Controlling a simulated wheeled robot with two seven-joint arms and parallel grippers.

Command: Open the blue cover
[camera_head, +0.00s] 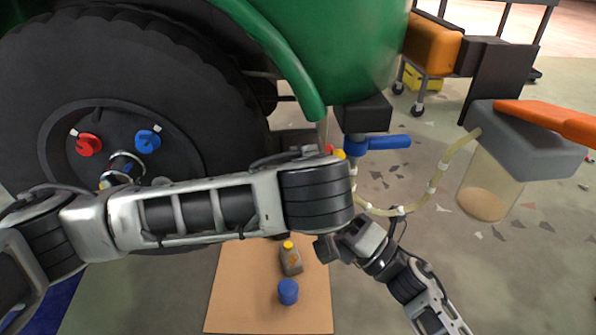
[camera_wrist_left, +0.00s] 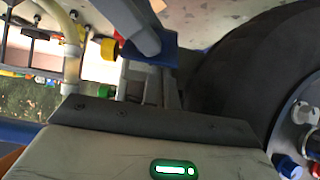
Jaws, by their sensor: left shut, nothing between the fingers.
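A blue cap-like cover (camera_head: 147,140) sits on the wheel hub, right of a red one (camera_head: 88,144). The blue one also shows at the lower right of the left wrist view (camera_wrist_left: 287,167). A blue lever handle (camera_head: 385,142) is on a fitting under the green body, also in the left wrist view (camera_wrist_left: 150,52). My left gripper (camera_wrist_left: 150,85) is shut and empty, near that lever; I cannot tell whether they touch. In the head view my forearm hides it. My right gripper (camera_head: 325,248) is low at the centre, its fingers unclear.
A large black tyre (camera_head: 190,60) fills the upper left. A yellow hose (camera_head: 405,208) runs to a clear container (camera_head: 490,185). A board (camera_head: 240,310) on the floor holds a grey bottle (camera_head: 291,262) and a blue-topped item (camera_head: 288,292). An orange-topped cart stands behind.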

